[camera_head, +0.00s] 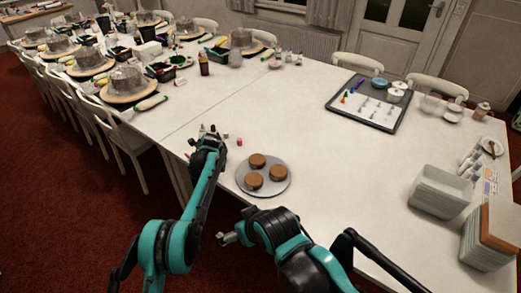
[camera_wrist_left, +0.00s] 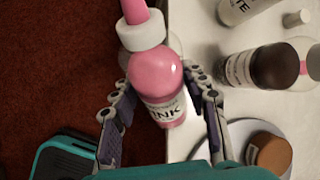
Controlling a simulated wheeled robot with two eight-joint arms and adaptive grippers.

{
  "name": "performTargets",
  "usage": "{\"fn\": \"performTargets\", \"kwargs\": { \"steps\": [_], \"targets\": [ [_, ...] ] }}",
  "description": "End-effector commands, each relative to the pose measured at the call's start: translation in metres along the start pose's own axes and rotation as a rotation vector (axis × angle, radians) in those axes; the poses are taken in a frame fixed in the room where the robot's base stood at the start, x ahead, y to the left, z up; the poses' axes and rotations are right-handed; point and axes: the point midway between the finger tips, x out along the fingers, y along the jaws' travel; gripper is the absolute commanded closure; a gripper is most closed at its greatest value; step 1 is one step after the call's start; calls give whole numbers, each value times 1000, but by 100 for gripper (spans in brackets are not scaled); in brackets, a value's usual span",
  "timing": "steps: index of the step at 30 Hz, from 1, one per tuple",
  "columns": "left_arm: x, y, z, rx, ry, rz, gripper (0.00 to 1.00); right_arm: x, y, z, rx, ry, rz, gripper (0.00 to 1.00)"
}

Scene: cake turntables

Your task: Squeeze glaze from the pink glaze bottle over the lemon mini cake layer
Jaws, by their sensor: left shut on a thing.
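The pink glaze bottle (camera_wrist_left: 155,75) has a pink nozzle, a white collar and a label partly reading "INK". In the left wrist view it stands between the fingers of my left gripper (camera_wrist_left: 160,105), which is shut on it. In the head view my left gripper (camera_head: 208,135) is at the table's near edge, left of a round grey plate (camera_head: 263,192), and mostly hides the bottle. Three brown-sided mini cakes (camera_head: 278,173) sit on the plate; I cannot tell which is lemon. My right gripper (camera_head: 228,238) is in front of the table edge; its jaw opening is unclear.
A dark-brown bottle (camera_wrist_left: 275,66) and a white-labelled bottle (camera_wrist_left: 240,10) stand close to the right of the pink one. A small reddish item (camera_head: 239,142) lies near the plate. A black-rimmed tray (camera_head: 368,102) is farther back right. The table between is clear.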

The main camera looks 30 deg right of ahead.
Motion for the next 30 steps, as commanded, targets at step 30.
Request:
{"fn": "performTargets", "kwargs": {
  "steps": [30],
  "targets": [
    [-128, -96, -148, -1192, 1543, -627, 67, 17, 0, 13, 0, 0, 0, 0]
  ]
}}
